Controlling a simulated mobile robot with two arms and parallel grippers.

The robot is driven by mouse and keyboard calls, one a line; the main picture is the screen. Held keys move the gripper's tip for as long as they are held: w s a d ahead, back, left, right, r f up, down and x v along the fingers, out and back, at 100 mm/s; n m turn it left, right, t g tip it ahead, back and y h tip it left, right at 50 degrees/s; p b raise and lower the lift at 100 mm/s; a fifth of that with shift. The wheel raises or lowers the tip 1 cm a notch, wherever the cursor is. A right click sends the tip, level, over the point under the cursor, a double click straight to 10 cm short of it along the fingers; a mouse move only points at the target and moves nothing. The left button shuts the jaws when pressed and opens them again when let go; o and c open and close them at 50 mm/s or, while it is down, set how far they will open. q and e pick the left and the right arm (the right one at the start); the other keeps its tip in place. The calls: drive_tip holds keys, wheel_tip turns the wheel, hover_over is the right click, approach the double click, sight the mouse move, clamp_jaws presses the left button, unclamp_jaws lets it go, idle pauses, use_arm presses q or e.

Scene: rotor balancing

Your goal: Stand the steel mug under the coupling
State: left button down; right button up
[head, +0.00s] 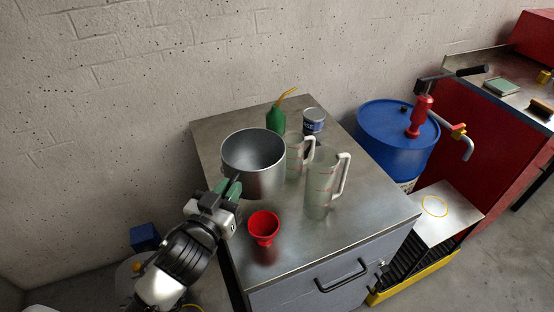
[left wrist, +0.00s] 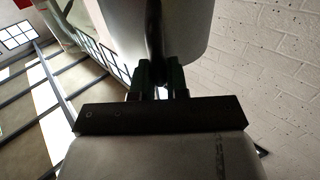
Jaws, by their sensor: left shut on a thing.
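The steel mug (head: 262,181) is a wide, open-topped metal vessel, roughly upright and apparently empty, over the left part of the metal cabinet top. My left gripper (head: 234,189) is shut on its handle; the mug (left wrist: 180,25) and dark handle (left wrist: 155,40) also show in the left wrist view. Whether its base clears the cabinet top is hard to tell. A red hand pump (head: 421,112) stands on a blue drum (head: 385,130) at right. Its outlet has a yellow and red fitting (head: 458,130), which may be the coupling, above a bent grey spout (head: 468,150).
Two clear jugs (head: 319,185) (head: 295,158), a red funnel (head: 264,226), a green oil bottle (head: 275,119) and a can (head: 314,121) stand on the cabinet top (head: 375,205). A yellow ring (head: 434,206) marks the clear metal plate (head: 455,215) near the drum. A red bench (head: 485,135) stands right.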

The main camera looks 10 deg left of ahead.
use_arm(q)
drive_tip(key=f, duration=0.3)
drive_tip(key=f+b, duration=0.1)
drive_tip(key=f, duration=0.5)
drive_tip(key=shift+s+a+f, duration=0.1)
drive_tip(key=shift+a+f, duration=0.05)
drive_tip(key=shift+a, duration=0.1)
drive_tip(key=shift+f, duration=0.15)
use_arm(e)
drive_tip(key=shift+s+a+f, duration=0.6)
drive_tip(key=shift+s+a, duration=0.15)
drive_tip(key=shift+s, duration=0.1)
use_arm(q)
drive_tip(key=shift+f, duration=0.2)
drive_tip(key=c, duration=1.1)
unclamp_jaws()
use_arm(e)
drive_tip(key=shift+s+f, duration=0.15)
drive_tip(key=shift+s, duration=0.05)
use_arm(q)
drive_tip(key=shift+r, duration=0.1)
use_arm(e)
drive_tip(key=shift+a, duration=0.1)
